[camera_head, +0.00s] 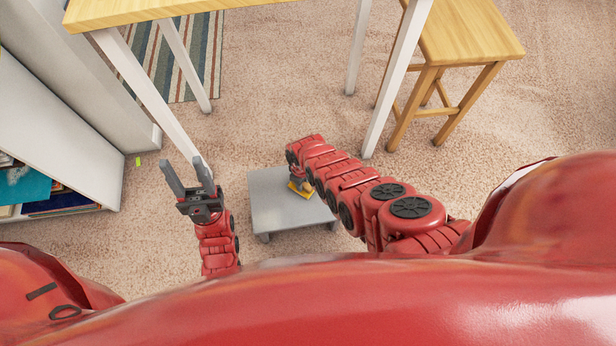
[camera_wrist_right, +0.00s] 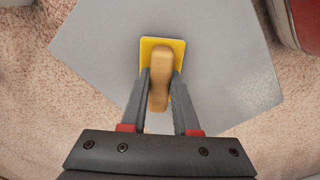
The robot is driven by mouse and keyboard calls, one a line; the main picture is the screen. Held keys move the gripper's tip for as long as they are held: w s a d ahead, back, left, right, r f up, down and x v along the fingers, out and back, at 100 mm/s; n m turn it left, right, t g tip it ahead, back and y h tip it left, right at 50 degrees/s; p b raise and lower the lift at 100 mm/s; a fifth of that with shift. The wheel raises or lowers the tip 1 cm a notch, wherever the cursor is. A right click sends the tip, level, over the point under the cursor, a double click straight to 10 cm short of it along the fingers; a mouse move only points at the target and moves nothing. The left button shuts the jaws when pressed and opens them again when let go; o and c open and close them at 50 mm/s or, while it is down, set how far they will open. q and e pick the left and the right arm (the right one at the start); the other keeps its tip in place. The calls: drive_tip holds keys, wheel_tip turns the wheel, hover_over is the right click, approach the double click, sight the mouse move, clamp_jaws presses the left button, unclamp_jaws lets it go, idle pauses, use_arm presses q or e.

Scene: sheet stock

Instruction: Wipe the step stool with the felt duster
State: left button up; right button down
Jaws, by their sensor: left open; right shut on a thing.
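The grey step stool (camera_head: 270,212) stands low on the carpet in front of me; its top (camera_wrist_right: 220,70) fills much of the right wrist view. The felt duster (camera_wrist_right: 148,47) has a yellow pad and a tan wooden handle. My right gripper (camera_wrist_right: 160,88) is shut on the handle, with the pad over the stool top; I cannot tell if it touches. In the head view, the duster's yellow pad (camera_head: 301,190) shows below my right gripper (camera_head: 297,176), which is partly hidden by the arm. My left gripper (camera_head: 188,178) is open and empty, left of the stool.
A wooden table (camera_head: 130,10) with white legs stands behind the stool, one leg close to my left gripper. A wooden seat (camera_head: 465,35) is at the upper right. A white shelf (camera_head: 60,120) with books is at the left. Carpet right of the stool is clear.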

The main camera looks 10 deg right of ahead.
drive_tip(key=shift+s+a, duration=0.5)
drive_tip(key=shift+a, duration=0.3)
drive_tip(key=shift+s+a, duration=0.5)
drive_tip(key=shift+a, duration=0.3)
drive_tip(key=shift+p, duration=0.35)
wheel_tip(320, 180, up, 7)
drive_tip(key=p, duration=0.6)
drive_tip(key=shift+p, duration=0.4)
